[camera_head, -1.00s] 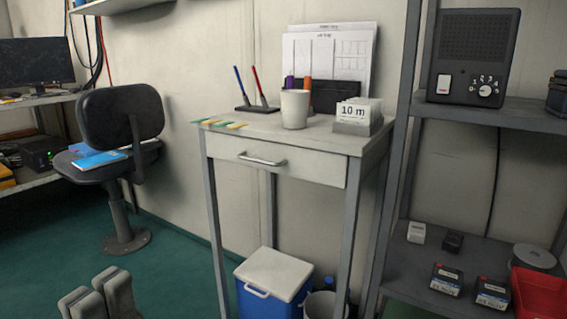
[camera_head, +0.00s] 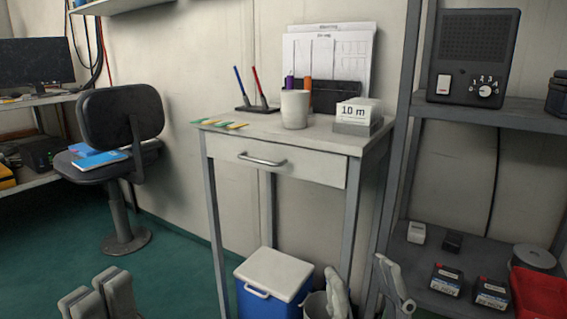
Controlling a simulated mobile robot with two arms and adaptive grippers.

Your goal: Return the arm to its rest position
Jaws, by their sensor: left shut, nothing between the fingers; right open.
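My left gripper (camera_head: 100,297) is at the bottom left, over the green floor. Its two grey fingers are close together, with nothing between them. My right gripper (camera_head: 367,288) is at the bottom, in front of the lower part of the small desk (camera_head: 296,166). Its two fingers stand well apart, with nothing held between them. Both arms are out of view below the picture's edge.
On the desk are a white cup (camera_head: 295,109), a pen stand (camera_head: 257,109) and a "10 m" card holder (camera_head: 358,127). A blue cooler (camera_head: 272,276) stands below. Shelves (camera_head: 530,119) are at right, a chair (camera_head: 120,118) at left. Floor between is clear.

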